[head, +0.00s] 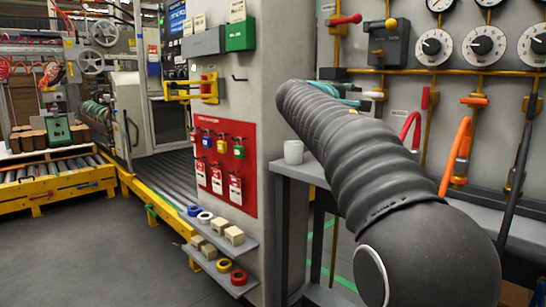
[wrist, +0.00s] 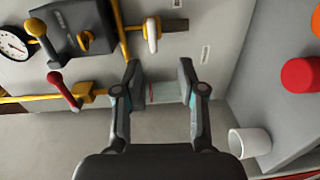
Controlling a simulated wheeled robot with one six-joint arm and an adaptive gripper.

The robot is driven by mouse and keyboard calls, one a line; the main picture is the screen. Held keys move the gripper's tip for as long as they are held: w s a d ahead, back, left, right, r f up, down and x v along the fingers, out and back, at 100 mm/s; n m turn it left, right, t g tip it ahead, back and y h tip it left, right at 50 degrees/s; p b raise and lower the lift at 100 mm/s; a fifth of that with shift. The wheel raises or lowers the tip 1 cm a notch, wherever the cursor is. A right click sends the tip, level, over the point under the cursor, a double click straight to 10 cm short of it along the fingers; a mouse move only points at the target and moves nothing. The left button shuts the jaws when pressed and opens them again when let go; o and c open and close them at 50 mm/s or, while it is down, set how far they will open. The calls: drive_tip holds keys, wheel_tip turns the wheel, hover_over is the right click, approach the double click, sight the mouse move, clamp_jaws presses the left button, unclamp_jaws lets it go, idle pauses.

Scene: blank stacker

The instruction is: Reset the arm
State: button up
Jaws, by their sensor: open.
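My gripper (wrist: 160,88) is open and empty in the wrist view, its two dark fingers apart with grey wall behind them. In the head view my dark ribbed arm reaches from the lower right toward the panel wall. It hides most of the gripper there; only teal bits show past its far end. A white cup (head: 292,152) stands on the grey bench beside the arm's far end. The cup also shows to the lower right of the fingers in the wrist view (wrist: 250,142), apart from them.
A dark lever box (head: 390,45), a red-knobbed lever (head: 345,19) and several gauges are on the wall above the arm. A red lockout board (head: 223,165) hangs on the pillar. Below it, small shelves (head: 228,252) hold tape rolls and blocks. The floor at left (head: 100,250) is clear.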

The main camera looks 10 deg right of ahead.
drive_tip(key=s+a+f+m+g+y+p, duration=0.1)
drive_tip(key=s+a+f+y, duration=0.3)
drive_tip(key=s+f, duration=0.7)
drive_tip(key=s+a+f+m+g+y+p, duration=0.1)
drive_tip(key=s+a+f+m+g+y, duration=0.1)
drive_tip(key=s+f, duration=0.9)
drive_tip(key=s+a+f+m+g+y+p, duration=0.2)
drive_tip(key=s+a+f+m+y, duration=0.2)
drive_tip(key=s+f, duration=0.8)
drive_tip(key=s+a+y, duration=0.2)
drive_tip(key=s+y, duration=0.1)
drive_tip(key=s, duration=0.3)
drive_tip(key=shift+a+y, duration=0.35)
drive_tip(key=shift+y, duration=0.05)
drive_tip(key=shift+s+f, duration=0.1)
